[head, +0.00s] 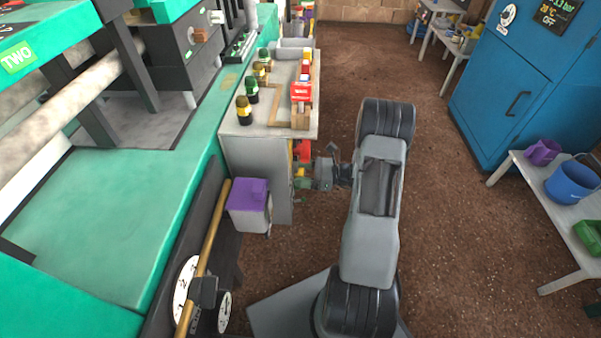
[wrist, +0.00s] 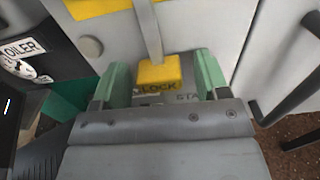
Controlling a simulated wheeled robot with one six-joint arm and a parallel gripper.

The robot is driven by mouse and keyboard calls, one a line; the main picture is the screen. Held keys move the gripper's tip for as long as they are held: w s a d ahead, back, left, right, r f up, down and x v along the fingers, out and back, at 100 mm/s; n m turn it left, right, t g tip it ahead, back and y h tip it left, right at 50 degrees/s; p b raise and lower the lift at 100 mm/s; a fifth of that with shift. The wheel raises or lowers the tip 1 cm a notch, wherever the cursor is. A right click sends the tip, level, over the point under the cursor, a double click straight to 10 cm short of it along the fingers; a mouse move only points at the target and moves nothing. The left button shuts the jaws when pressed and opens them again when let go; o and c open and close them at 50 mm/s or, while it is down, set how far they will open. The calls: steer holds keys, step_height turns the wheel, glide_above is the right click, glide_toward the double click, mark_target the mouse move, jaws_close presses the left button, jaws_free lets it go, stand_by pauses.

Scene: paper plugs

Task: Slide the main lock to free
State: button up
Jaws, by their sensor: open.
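In the wrist view, a yellow block (wrist: 158,74), probably the main lock's handle, stands on a grey panel at the end of a pale upright bar. The letters "LOCK" show at its lower edge, with "STA" lower right. My gripper (wrist: 163,78) is open, with one green fingertip on each side of the block and a visible gap on both sides. Whether the fingertips are level with it in depth I cannot tell. In the head view my gripper (head: 323,172) is beside the bench's right side, near small red and yellow parts (head: 302,152).
The bench top (head: 275,118) carries several dark bottles with yellow or green tops and a red box (head: 301,91). A purple-lidded bin (head: 249,204) is at its near side. A blue cabinet (head: 525,75) and low table stand at right. The brown floor between is open.

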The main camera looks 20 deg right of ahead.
steer(key=p+v, duration=0.2)
steer(key=v, duration=1.1)
steer(key=shift+s, duration=0.1)
